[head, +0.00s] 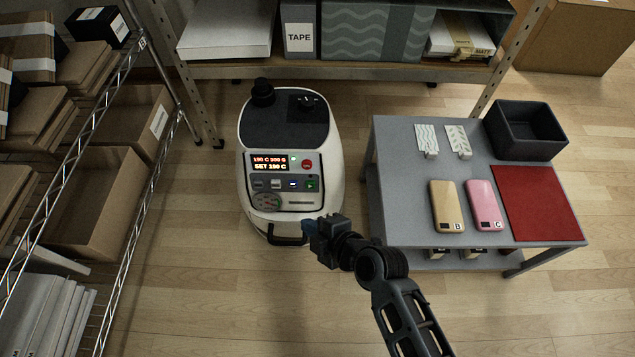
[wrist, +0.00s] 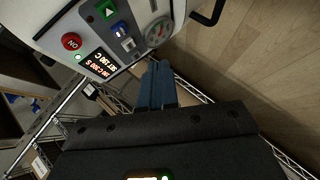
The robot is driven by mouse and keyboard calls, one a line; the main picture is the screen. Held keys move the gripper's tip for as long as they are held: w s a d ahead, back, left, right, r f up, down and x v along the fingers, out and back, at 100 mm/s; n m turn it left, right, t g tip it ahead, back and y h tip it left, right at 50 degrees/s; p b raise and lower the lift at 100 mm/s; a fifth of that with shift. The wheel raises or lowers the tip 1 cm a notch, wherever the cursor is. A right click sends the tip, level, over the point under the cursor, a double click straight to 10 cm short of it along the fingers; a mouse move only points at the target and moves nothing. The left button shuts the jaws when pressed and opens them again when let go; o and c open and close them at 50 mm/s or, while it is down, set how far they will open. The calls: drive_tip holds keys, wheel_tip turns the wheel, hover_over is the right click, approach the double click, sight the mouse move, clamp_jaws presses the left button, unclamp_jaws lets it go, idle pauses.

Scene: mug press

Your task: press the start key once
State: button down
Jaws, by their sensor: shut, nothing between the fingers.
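The mug press (head: 286,130) is a white rounded machine with a dark top, standing on the floor. Its front panel has a lit display (head: 270,163) with "SET 190 C" on the lower line, a round red button (head: 307,164) and a row of keys. The green key with a triangle (head: 311,184) is at the row's right end; it also shows in the wrist view (wrist: 107,10). My gripper (head: 309,226) is in front of the press's lower right, apart from the keys. In the wrist view its blue fingers (wrist: 156,86) are shut and empty.
A black handle (head: 287,238) sticks out at the press's front. A grey table (head: 400,189) at right bears phones, a red mat (head: 537,203) and a black bin (head: 525,130). A wire rack with boxes stands left, a shelf behind. Floor in front is clear.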

sight(311, 185)
drive_tip(key=w+f+b, duration=0.2)
drive_tip(key=w+b, duration=0.2)
drive_tip(key=w, duration=0.4)
drive_tip(key=shift+w+b, duration=0.25)
drive_tip(key=shift+b, duration=0.05)
drive_tip(key=shift+d, duration=0.1)
drive_tip(key=shift+w+f, duration=0.1)
drive_tip(key=shift+w, duration=0.05)
idle(1.9)
drive_tip(key=shift+w+b, duration=0.3)
drive_tip(key=shift+b, duration=0.25)
drive_tip(key=shift+w+f+b, duration=0.15)
drive_tip(key=shift+w+b, duration=0.25)
drive_tip(key=shift+b, duration=0.05)
idle(0.5)
idle(0.3)
drive_tip(key=shift+s+r+p, duration=0.25)
drive_tip(key=shift+s+p, duration=0.15)
drive_tip(key=shift+s, duration=0.45)
